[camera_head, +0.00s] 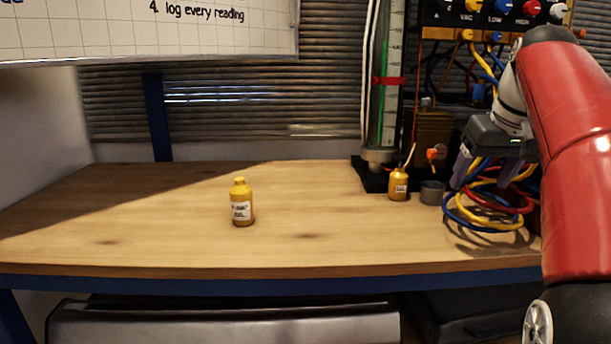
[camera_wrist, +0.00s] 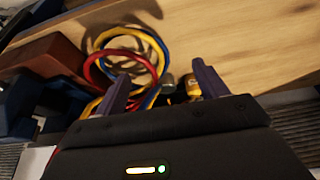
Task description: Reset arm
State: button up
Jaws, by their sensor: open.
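My gripper (camera_head: 464,172) hangs at the right of the bench in the head view, above and in front of the coiled hoses. In the wrist view my gripper (camera_wrist: 163,86) shows its two purple-grey fingers apart with nothing held between them. My red arm comes down along the right edge of the head view and hides part of the rig and bench there.
A yellow bottle (camera_head: 242,203) stands on the wooden bench (camera_head: 150,225). A small yellow oil can (camera_head: 398,185) and grey cup (camera_head: 432,192) stand by the gauge column (camera_head: 385,90). Coiled hoses (camera_head: 490,212) lie at right. The bench's left and middle are mostly clear.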

jog(key=s+a+f, duration=0.7)
jog(key=s+f, duration=0.3)
jog(key=f, duration=0.2)
jog(key=s+a+f+t, duration=0.1)
jog(key=s+a+f, duration=0.6)
jog(key=s+f, duration=0.4)
notch_tip(320, 180, down, 2)
jog(key=shift+s+a, duration=0.25)
jog(key=shift+a, duration=0.15)
